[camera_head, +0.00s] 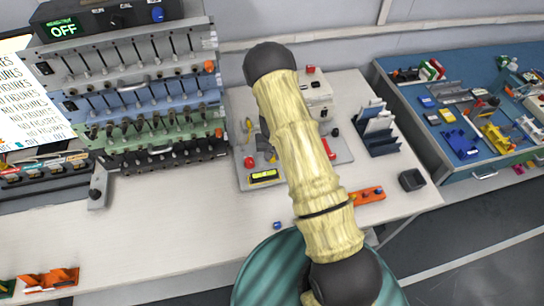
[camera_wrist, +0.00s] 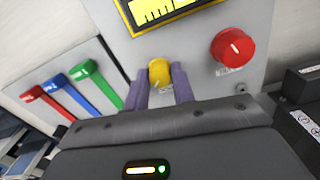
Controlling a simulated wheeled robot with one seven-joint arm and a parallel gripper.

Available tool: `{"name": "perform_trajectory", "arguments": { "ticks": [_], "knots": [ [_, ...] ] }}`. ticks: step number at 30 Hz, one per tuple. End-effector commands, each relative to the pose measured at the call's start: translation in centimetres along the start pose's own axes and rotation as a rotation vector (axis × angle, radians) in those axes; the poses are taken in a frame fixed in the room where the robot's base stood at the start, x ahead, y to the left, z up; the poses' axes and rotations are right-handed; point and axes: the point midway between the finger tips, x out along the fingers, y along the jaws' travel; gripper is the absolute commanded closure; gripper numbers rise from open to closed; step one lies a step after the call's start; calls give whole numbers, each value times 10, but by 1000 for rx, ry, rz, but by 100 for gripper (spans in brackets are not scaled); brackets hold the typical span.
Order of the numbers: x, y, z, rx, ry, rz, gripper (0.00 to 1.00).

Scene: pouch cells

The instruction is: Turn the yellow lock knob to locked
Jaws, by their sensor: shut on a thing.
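The yellow lock knob (camera_wrist: 159,71) sits on the light grey panel (camera_wrist: 203,80) in the wrist view, below a yellow-lit display (camera_wrist: 160,8). A short pale mark shows on its face; which setting it points to cannot be read. My gripper (camera_wrist: 160,82) has one purple finger on each side of the knob and is shut on it. In the head view my arm covers much of the panel, and the gripper is mostly hidden; the display (camera_head: 263,177) shows at the panel's front edge.
A red knob (camera_wrist: 232,46) stands close to the right of the yellow one in the wrist view. Red, blue and green levers (camera_wrist: 72,98) lie to the left. A tiered rack (camera_head: 150,90) stands left of the panel in the head view. The front of the white table is mostly clear.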

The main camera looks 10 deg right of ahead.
Motion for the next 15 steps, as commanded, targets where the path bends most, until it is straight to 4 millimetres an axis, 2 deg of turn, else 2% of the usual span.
{"name": "perform_trajectory", "arguments": {
  "ticks": [15],
  "knots": [
    [0, 0, 0, 441, 2, 0, 98]
  ]
}}
